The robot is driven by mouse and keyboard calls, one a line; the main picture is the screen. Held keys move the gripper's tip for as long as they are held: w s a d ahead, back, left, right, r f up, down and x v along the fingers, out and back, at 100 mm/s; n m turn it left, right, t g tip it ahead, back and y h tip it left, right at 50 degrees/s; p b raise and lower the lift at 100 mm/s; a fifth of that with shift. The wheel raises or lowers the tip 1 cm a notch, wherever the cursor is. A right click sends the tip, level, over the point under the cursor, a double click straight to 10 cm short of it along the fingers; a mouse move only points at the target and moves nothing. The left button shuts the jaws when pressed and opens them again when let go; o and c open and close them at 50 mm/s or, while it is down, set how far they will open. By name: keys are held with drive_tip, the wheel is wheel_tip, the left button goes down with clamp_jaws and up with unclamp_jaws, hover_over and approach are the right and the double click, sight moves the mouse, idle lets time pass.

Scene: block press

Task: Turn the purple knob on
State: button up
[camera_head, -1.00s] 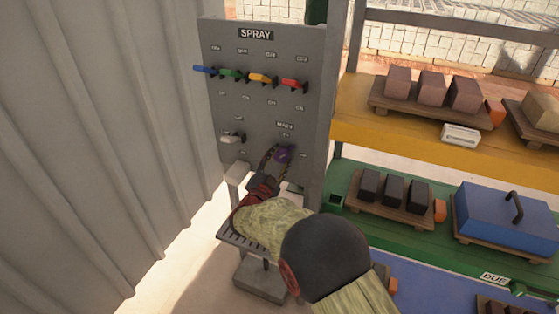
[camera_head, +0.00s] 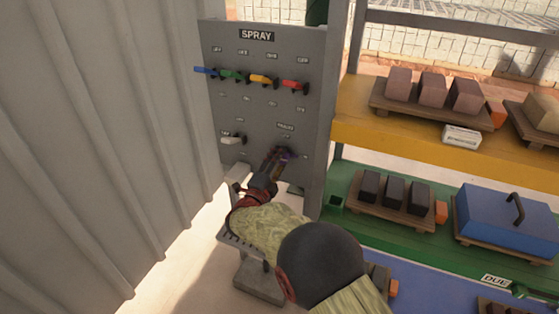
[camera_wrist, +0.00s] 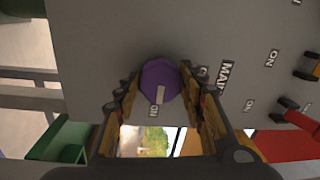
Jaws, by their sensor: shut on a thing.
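The purple knob (camera_wrist: 158,77) sits on the grey panel (camera_head: 262,112), low on its right side. It also shows in the head view (camera_head: 286,155), partly covered by my fingers. In the wrist view its white pointer mark faces down the picture, toward a small label that appears to read ON. My gripper (camera_wrist: 160,92) is shut on the knob, with one finger on each side. It also shows in the head view (camera_head: 279,158), reaching up to the panel from below.
Blue (camera_head: 205,70), green (camera_head: 230,75), yellow (camera_head: 262,79) and red (camera_head: 294,85) levers stick out above the knob. A white lever (camera_head: 231,139) is to its left. Shelves with blocks on trays and a blue box (camera_head: 505,220) stand at right. A corrugated wall (camera_head: 100,140) is at left.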

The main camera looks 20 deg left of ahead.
drive_tip(key=shift+o, duration=0.2)
drive_tip(key=shift+f+m, duration=0.1)
drive_tip(key=shift+m, duration=0.2)
drive_tip(key=shift+c, duration=0.2)
drive_tip(key=o, duration=1.2)
drive_tip(key=shift+s, duration=0.1)
drive_tip(key=s, duration=0.7)
drive_tip(key=s+a, duration=0.1)
drive_tip(key=s, duration=0.3)
drive_tip(key=shift+s+f, duration=0.35)
drive_tip(key=shift+f, duration=0.05)
